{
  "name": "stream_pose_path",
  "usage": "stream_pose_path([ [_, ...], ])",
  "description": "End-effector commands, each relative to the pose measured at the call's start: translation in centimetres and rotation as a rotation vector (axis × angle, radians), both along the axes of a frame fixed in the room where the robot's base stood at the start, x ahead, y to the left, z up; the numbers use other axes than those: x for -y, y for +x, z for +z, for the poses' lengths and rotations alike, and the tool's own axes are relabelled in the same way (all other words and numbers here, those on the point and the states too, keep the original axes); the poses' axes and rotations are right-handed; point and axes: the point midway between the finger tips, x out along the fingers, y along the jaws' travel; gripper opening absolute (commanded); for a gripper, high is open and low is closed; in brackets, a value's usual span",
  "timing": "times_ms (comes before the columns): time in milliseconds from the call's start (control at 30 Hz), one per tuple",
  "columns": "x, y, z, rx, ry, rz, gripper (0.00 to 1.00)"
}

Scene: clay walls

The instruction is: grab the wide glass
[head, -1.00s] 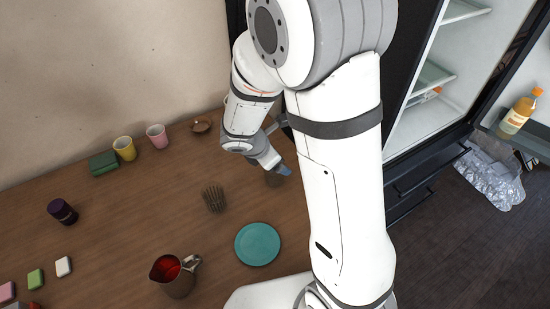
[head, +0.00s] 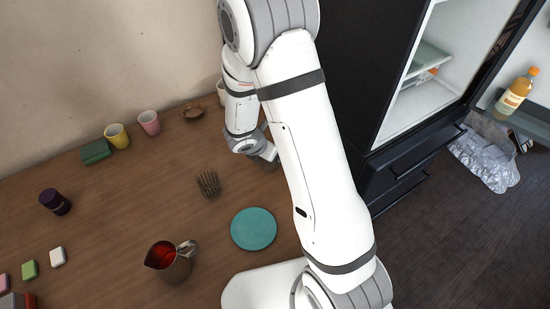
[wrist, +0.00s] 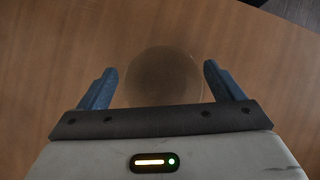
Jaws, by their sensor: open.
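A round, see-through brownish glass (wrist: 163,82), seen from above, stands on the wooden table in the wrist view. It looks like the wide glass. My gripper (wrist: 160,70) is open, with one blue finger on the left of the glass and one on the right. A gap shows on both sides, so the fingers do not appear to touch it. The near part of the glass is hidden by the gripper body. In the head view my arm hides the glass and the fingertips.
An open fridge (head: 415,100) stands at the right.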

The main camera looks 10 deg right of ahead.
Motion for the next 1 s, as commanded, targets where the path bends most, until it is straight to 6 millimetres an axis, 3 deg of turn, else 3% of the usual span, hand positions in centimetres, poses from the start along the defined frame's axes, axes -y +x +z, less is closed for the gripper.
stream_pose_path([
  [133,-0.03,0.0,0.06,0.001,0.001,0.001,0.86],
  [733,-0.11,-0.01,0.08,0.0,0.0,0.001,0.36],
  [1000,-0.13,0.02,0.41,0.002,0.0,0.002,0.35],
])
